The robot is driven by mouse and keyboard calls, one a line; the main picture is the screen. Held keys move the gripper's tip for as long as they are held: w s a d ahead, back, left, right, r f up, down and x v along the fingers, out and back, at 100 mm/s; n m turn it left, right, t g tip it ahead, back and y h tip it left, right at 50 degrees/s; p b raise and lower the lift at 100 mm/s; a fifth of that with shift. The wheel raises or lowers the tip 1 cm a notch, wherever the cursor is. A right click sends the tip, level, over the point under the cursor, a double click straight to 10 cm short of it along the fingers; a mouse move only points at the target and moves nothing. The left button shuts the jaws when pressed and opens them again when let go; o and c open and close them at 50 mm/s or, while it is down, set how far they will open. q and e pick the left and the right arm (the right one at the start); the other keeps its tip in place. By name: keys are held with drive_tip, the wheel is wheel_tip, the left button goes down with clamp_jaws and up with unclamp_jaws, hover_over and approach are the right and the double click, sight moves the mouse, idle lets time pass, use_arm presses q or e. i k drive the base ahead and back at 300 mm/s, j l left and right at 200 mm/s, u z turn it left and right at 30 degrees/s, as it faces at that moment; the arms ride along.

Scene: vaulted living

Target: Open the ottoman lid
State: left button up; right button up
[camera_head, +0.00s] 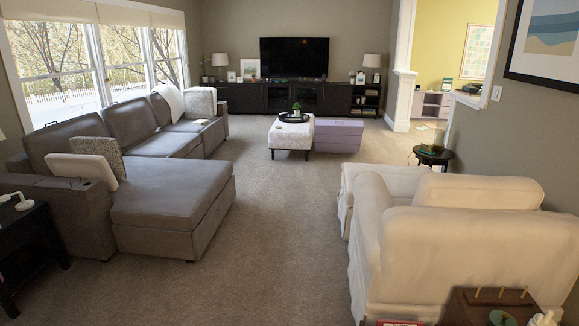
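A lilac box-shaped ottoman (338,136) stands on the carpet in the far middle of the room. Its top is flat and level and looks closed. A pale patterned ottoman (287,137) on dark legs stands right beside it on the left. A dark round tray (294,118) with a small green plant (297,107) sits on the patterned ottoman. The patterned ottoman hides part of the lilac one's left side. Neither of my grippers is in view.
A grey sectional sofa (172,191) fills the left side. A cream armchair (462,240) and its footrest (378,183) stand at the right, near a small dark side table (433,156). Open carpet (275,220) runs between them toward the ottomans. A dark media cabinet (290,97) lines the back wall.

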sight(400, 180)
drive_tip(key=i+j, duration=0.1)
drive_tip(key=i, duration=2.25)
drive_tip(key=i+z, duration=0.25)
drive_tip(key=i, duration=0.15)
drive_tip(key=i+j+z, duration=0.25)
drive_tip(key=i, duration=0.2)
drive_tip(key=i+j+z, duration=0.1)
drive_tip(key=i+z, duration=0.15)
drive_tip(key=i, duration=0.15)
drive_tip(key=i+j+z, duration=0.1)
drive_tip(key=z, duration=0.8)
drive_tip(key=i+j+z, duration=0.15)
drive_tip(key=j+z, duration=0.25)
drive_tip(key=j, duration=0.4)
drive_tip(key=j+z, duration=0.4)
drive_tip(key=j, duration=0.45)
drive_tip(key=i, duration=0.05)
